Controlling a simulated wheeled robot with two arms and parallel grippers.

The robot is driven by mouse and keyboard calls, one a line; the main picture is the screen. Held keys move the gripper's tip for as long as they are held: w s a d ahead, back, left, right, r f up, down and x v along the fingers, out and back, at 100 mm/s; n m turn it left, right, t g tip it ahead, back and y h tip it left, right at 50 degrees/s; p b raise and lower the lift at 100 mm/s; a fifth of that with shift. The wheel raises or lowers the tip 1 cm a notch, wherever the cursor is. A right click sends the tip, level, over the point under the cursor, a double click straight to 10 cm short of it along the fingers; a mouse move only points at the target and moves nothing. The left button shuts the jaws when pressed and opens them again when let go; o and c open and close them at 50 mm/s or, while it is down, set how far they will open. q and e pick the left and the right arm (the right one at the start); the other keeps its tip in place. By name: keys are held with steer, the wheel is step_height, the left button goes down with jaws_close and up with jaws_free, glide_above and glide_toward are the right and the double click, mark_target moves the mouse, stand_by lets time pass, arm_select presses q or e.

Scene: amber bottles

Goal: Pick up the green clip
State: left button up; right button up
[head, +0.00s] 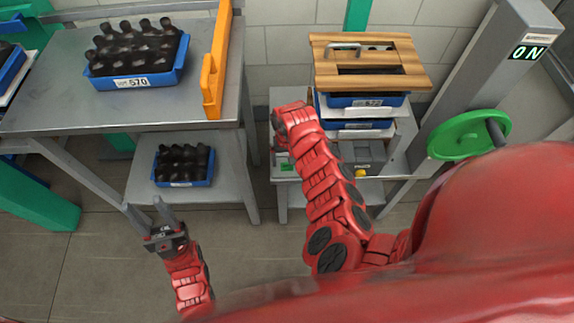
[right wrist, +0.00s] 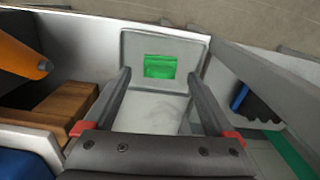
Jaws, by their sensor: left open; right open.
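The green clip shows in the right wrist view as a small bright green rectangular piece (right wrist: 160,66) in a shallow grey tray (right wrist: 133,45). In the head view it is a small green patch (head: 286,167) on the grey stand, just below the end of my right arm. My right gripper (right wrist: 160,76) is open; its two fingers reach toward the tray, one on each side of the clip in the picture, with nothing held. I cannot tell the remaining height. My left gripper (head: 147,209) is open and empty, low at the left, away from the clip.
A wooden-topped box (head: 400,68) stands over blue bins (head: 350,124) beside my right arm. A metal table (head: 50,100) holds a blue crate (head: 183,70) of dark bottles and an orange bar (head: 213,80). Another blue crate (head: 199,184) sits below. A green handwheel (head: 458,137) is at right.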

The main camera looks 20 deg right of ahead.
steer(key=shift+f, duration=0.6)
steer(key=c, duration=1.4)
steer(key=shift+r, duration=0.1)
